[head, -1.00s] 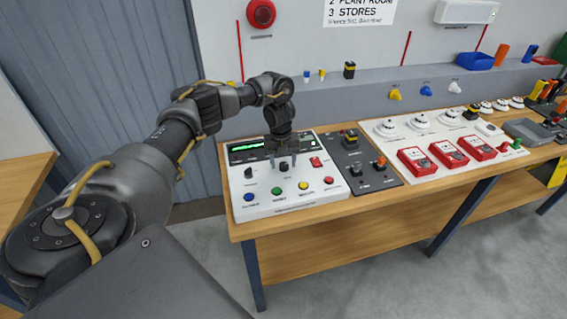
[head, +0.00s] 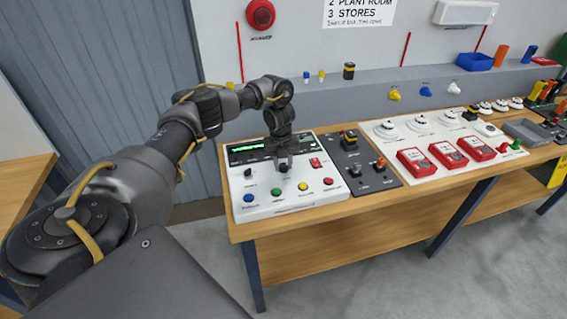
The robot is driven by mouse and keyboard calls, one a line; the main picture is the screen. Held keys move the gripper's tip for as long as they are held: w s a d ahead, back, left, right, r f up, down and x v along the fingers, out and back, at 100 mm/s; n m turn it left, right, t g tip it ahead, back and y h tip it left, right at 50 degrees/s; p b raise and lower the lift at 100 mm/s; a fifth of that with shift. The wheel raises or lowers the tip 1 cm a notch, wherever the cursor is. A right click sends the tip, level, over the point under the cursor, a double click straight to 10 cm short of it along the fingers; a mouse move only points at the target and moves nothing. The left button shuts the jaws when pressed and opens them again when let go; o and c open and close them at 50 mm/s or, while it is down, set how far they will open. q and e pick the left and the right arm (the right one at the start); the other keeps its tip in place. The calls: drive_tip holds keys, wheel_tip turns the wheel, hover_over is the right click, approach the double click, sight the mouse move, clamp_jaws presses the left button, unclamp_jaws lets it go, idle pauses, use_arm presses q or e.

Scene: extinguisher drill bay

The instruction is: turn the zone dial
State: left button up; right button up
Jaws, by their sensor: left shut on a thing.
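The control panel (head: 263,208) is a white box with a dark strip and green display at its back, on the left end of the wooden bench. Its black zone dial (head: 284,169) is in the middle of the panel, partly hidden by my gripper. My left gripper (head: 284,164) points down from above and is shut on the dial. A second black knob (head: 248,173) is to its left, and a red switch (head: 315,163) is to its right. Blue, green, yellow and red buttons run along the panel's front. My right gripper is not in view.
A dark panel (head: 371,184) with yellow and orange switches stands right beside the control panel. Further right, a white board holds red call points (head: 447,153) and white detectors (head: 387,129). A red alarm bell (head: 260,14) is on the wall behind.

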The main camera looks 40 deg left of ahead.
use_arm(q)
drive_tip(key=n+p, duration=0.3)
drive_tip(key=n, duration=0.1)
drive_tip(key=shift+r, duration=0.15)
drive_tip(key=shift+d+n+p, duration=0.1)
drive_tip(key=shift+n+p, duration=1.2)
drive_tip(key=shift+n, duration=0.9)
drive_tip(key=o, duration=1)
drive_tip(key=shift+c, duration=0.2)
